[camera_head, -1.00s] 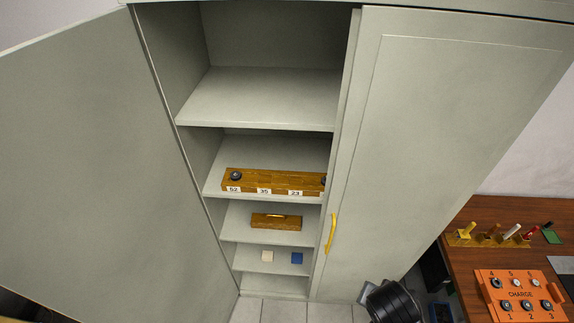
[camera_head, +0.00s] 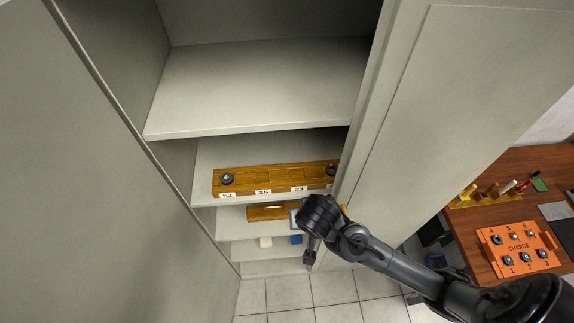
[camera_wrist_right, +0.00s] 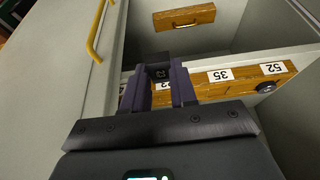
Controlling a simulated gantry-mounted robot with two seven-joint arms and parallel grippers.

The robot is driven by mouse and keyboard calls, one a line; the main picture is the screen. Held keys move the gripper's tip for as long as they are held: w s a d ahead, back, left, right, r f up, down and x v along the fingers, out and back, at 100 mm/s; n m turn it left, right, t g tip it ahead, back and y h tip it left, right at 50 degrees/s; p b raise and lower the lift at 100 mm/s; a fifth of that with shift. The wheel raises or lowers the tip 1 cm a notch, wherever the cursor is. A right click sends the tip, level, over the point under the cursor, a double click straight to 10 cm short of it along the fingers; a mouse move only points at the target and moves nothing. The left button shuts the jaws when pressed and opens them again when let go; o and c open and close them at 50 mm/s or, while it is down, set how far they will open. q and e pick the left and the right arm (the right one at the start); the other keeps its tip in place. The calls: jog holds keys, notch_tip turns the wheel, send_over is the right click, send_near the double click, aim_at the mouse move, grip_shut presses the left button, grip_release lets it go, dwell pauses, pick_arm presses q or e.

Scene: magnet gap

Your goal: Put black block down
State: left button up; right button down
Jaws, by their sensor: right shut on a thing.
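My right gripper (camera_wrist_right: 158,90) is shut on the black block (camera_wrist_right: 158,71), a small dark piece between its fingertips in the right wrist view. In that view the block is in front of the wooden rack (camera_wrist_right: 215,90), near its label 23; I cannot tell if they touch. In the head view my right arm reaches in from the right to the cabinet opening, and its wrist hides the fingers and block. There the rack (camera_head: 262,179) lies on a middle shelf with labels 52, 35 and 23, and a round black piece (camera_head: 227,179) at its left end. My left gripper is out of view.
A smaller wooden block (camera_head: 265,214) lies one shelf lower, with a white cube (camera_head: 265,242) and a blue cube (camera_head: 296,240) below. The cabinet doors (camera_head: 450,90) flank the opening. An orange charge panel (camera_head: 516,248) sits on a table at the right.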

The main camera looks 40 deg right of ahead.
jog(key=w+d+p, duration=0.1)
jog(key=w+d, duration=0.1)
jog(key=w, duration=0.1)
jog(key=w+d+p, duration=0.1)
jog(key=w+d, duration=0.1)
jog(key=w, duration=0.2)
jog(key=w+d+p, duration=0.1)
jog(key=w+d, duration=0.1)
jog(key=w, duration=0.1)
jog(key=shift+w+d, duration=0.3)
jog(key=shift+w, duration=0.05)
jog(key=w+d, duration=0.1)
jog(key=w+d+p, duration=0.1)
jog(key=w, duration=0.1)
jog(key=shift+w+r, duration=0.1)
jog(key=shift+w, duration=0.15)
jog(key=shift+p, duration=0.6)
jog(key=shift+s+f, duration=0.15)
jog(key=shift+f, duration=0.25)
jog(key=shift+f, duration=0.2)
jog(key=shift+f, duration=0.4)
